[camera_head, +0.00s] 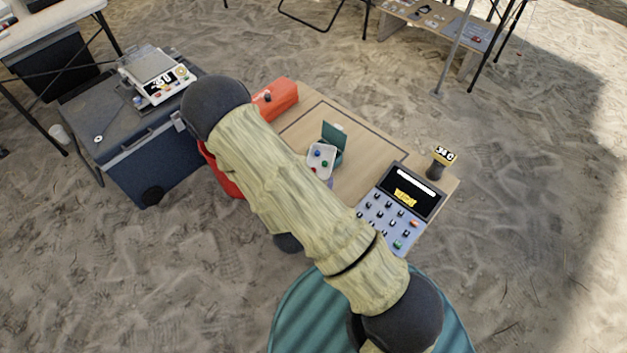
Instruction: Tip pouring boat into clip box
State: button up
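A small white boat-like dish (319,158) with a few coloured pieces in it, blue, green and red, shows just right of my arm over the wooden table. I take it to be the pouring boat. Directly behind it is a small teal box with a raised lid (333,135), which seems to be the clip box. The dish overlaps the box in this view; I cannot tell whether it is above, in or beside it. My arm crosses the middle of the picture and hides the dish's left side. My gripper is hidden behind the arm.
The wooden table (373,137) also bears an orange-red case (275,98), a keypad console (399,207) and a small dark device with a display (438,163). A red container (226,180) shows partly behind my arm. A scale (157,76) stands on a blue-grey chest at left.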

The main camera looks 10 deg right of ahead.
jog(key=shift+f+b, duration=0.4)
jog(key=shift+f, duration=0.1)
jog(key=shift+r+p, duration=0.25)
jog(key=shift+p, duration=0.1)
jog(key=shift+w+d+r+g+y+p, duration=0.1)
jog(key=shift+r+g+y+p, duration=0.05)
jog(key=shift+r+g+p, duration=0.35)
jog(key=shift+w+d+r+g+y+p, duration=0.15)
jog(key=shift+r+g+p, duration=0.1)
jog(key=shift+g+p, duration=0.25)
jog(key=shift+a+r+y+p, duration=0.15)
jog(key=shift+r+y+p, duration=0.15)
jog(key=shift+r+p, duration=0.2)
jog(key=shift+w+r+g+p, duration=0.15)
jog(key=shift+r+g+p, duration=0.25)
jog(key=shift+p, duration=0.45)
jog(key=shift+r+g+p, duration=0.25)
jog(key=shift+g+p, duration=0.15)
jog(key=shift+p, duration=0.2)
jog(key=shift+w+r+b, duration=0.1)
jog(key=shift+w+b, duration=0.1)
jog(key=shift+b, duration=0.8)
jog(key=shift+w+d+r+g+y+b, duration=0.1)
jog(key=shift+d+r+g+y+b, duration=0.3)
jog(key=shift+b, duration=0.85)
